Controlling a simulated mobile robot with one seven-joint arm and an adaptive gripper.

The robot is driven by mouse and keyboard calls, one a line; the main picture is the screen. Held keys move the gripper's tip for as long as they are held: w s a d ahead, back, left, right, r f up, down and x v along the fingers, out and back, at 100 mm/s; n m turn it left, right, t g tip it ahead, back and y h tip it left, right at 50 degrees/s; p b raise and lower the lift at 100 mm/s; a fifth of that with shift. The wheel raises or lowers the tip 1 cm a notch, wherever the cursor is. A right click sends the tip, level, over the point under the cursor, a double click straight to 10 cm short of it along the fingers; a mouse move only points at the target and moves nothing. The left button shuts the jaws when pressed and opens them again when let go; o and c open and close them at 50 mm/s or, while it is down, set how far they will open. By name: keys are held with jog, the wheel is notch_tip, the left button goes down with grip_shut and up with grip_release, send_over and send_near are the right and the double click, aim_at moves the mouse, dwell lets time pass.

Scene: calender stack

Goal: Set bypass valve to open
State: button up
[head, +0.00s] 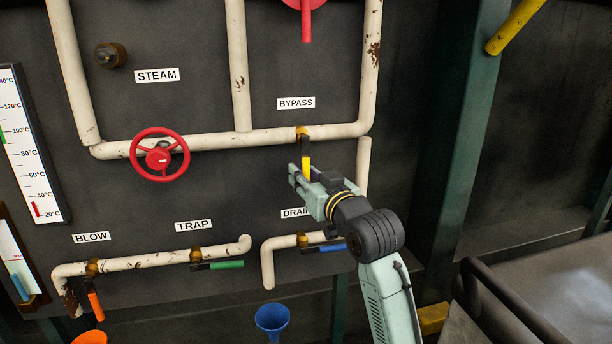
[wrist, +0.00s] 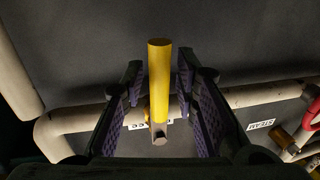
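The bypass valve's yellow lever (head: 306,160) hangs straight down from its brass body (head: 302,133) on the pale pipe, below the BYPASS label (head: 296,103). My gripper (head: 300,173) is at the lever's lower part. In the wrist view the yellow lever (wrist: 159,80) stands between my two spread fingers, with visible gaps on both sides. The fingers are open and not closed on it. The gripper hides the lever's lower end in the head view. In the wrist view the lever partly covers a white label.
A red handwheel (head: 159,156) is on the same pipe to the left. Below are the drain valve's blue lever (head: 333,248), the trap valve's green lever (head: 227,265) and the blow valve's orange lever (head: 95,304). A green post (head: 462,150) stands at right.

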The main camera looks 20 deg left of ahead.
grip_shut()
dwell(0.6)
